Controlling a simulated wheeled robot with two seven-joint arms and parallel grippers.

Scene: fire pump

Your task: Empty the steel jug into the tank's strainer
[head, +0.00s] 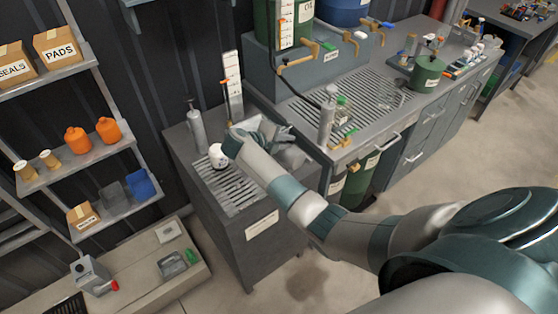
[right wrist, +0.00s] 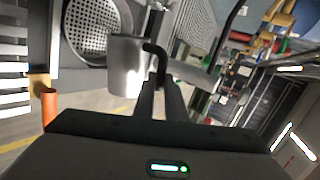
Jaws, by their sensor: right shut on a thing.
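In the right wrist view a steel jug (right wrist: 127,68) with a black handle (right wrist: 157,60) is in front of my right gripper (right wrist: 165,92). The gripper's dark fingers are shut on the handle. The round perforated strainer (right wrist: 88,25) shows just beyond the jug, and the jug covers part of its rim. I cannot tell whether they touch, how far the jug is tilted, or what is in it. In the head view my right gripper (head: 284,132) is over the far right part of the grey tank cabinet (head: 262,255); the arm hides most of the strainer area. My left gripper is not in view.
A white round gauge (head: 217,156), a grey cylinder (head: 197,128) and an orange-topped rod (head: 226,95) stand on the cabinet. A slatted bench (head: 355,97) with taps is to the right. Shelves with orange jugs (head: 78,140) are at left.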

